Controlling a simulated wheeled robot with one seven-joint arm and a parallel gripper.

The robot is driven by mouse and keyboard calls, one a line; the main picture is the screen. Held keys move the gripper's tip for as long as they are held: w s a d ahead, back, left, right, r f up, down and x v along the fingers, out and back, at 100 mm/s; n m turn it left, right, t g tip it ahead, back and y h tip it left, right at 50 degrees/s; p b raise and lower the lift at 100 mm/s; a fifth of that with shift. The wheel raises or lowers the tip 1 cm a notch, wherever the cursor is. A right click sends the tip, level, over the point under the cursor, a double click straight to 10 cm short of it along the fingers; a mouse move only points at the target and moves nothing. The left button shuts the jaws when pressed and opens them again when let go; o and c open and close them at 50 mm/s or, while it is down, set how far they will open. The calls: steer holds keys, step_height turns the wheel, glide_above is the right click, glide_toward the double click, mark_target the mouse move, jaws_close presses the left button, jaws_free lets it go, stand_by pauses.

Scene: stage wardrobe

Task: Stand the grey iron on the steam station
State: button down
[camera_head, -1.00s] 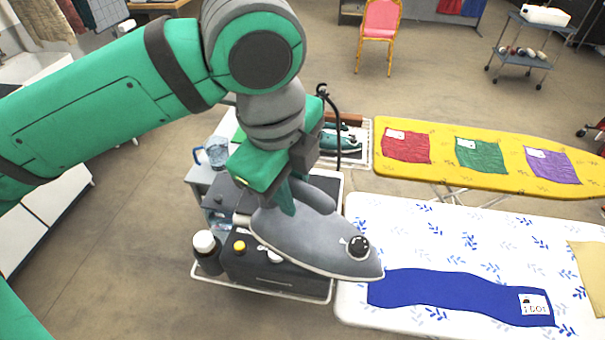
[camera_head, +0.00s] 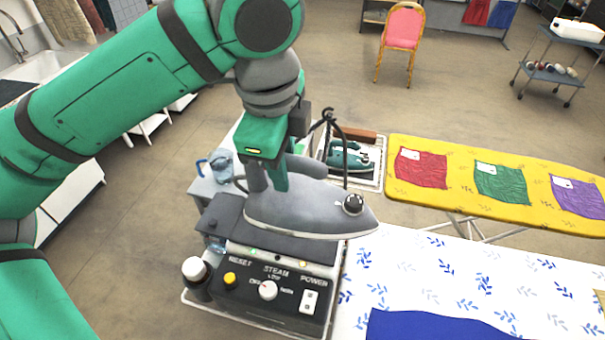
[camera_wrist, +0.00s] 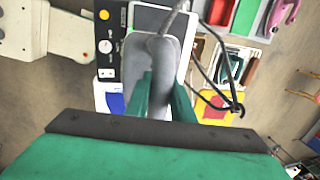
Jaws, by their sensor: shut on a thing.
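The grey iron (camera_head: 305,212) is in my gripper (camera_head: 268,180), which is shut on its handle. The iron is about level, its tip pointing right in the head view, and it appears above the steam station (camera_head: 270,285). Whether it touches the station's top cannot be told. The station has a dark front panel with a yellow button, a white dial and a power switch. In the wrist view the iron (camera_wrist: 150,62) lies between the green fingers (camera_wrist: 160,98) and covers part of the station (camera_wrist: 107,50).
A white ironing board (camera_head: 430,280) with blue cloth is at the right. A yellow board (camera_head: 450,195) with several cloths is behind it. A dark hose stand (camera_head: 345,150) rises behind the iron.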

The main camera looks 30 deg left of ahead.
steer(key=a+f, duration=0.2)
steer(key=w+a+f, duration=0.1)
steer(key=a+f, duration=0.1)
steer(key=w+a+f, duration=0.1)
steer(key=a+f, duration=0.1)
steer(key=shift+a+f, duration=0.2)
steer(key=shift+w+a+f, duration=0.15)
steer(key=shift+f, duration=1.6)
steer(key=c, duration=1.5)
jaws_free()
steer(key=shift+f, duration=0.1)
steer(key=shift+c, duration=0.2)
step_height(320, 180, up, 12)
steer(key=s, duration=0.2)
steer(key=shift+s+d, duration=0.2)
steer(key=shift+d, duration=0.1)
